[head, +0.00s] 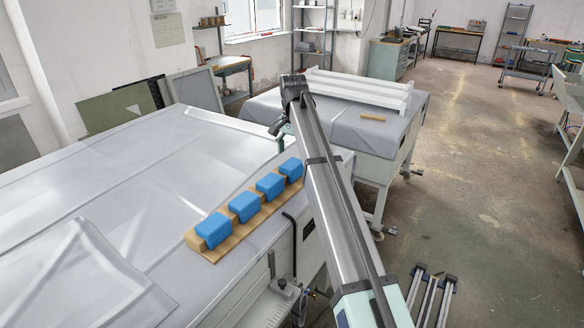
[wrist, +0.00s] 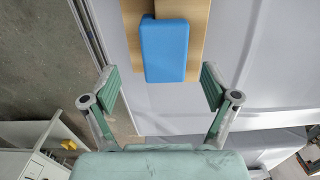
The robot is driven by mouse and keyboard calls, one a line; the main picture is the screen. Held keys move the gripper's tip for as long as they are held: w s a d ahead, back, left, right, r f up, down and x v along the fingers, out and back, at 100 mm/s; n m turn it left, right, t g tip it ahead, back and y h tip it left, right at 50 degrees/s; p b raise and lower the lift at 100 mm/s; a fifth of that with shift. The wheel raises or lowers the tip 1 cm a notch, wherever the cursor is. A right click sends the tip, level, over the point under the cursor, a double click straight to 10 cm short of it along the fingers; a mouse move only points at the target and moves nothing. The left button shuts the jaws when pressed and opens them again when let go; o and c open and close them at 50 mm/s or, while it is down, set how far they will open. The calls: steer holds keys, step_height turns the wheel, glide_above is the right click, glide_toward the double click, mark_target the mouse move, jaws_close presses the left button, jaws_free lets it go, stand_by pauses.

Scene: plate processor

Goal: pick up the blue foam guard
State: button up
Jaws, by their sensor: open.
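Several blue foam guards sit in a row on a wooden strip (head: 222,246) along the near edge of the grey covered table. In the head view they show as a front guard (head: 213,230), two middle guards (head: 244,207) and a far guard (head: 291,169), close beside my arm. The wrist view shows one blue guard (wrist: 165,50) on the wooden board (wrist: 198,30), a wooden block touching its far end. My gripper (wrist: 160,84) is open and empty. Its fingers stand apart to either side of the guard's near end, not visibly touching it. The height gap cannot be judged.
The covered table (head: 150,150) has a raised fold of sheet (head: 85,265) at the left front. A second covered table (head: 350,130) behind carries white rails (head: 360,90) and a small wooden piece (head: 372,117). Floor at right is mostly open.

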mark_target(292, 164)
steer(key=f+p, duration=0.1)
steer(key=f, duration=0.1)
steer(key=f+p, duration=0.1)
steer(key=f, duration=0.2)
steer(key=shift+w+a, duration=0.15)
steer(key=shift+w, duration=0.05)
steer(key=shift+r, duration=0.1)
steer(key=c, duration=1.2)
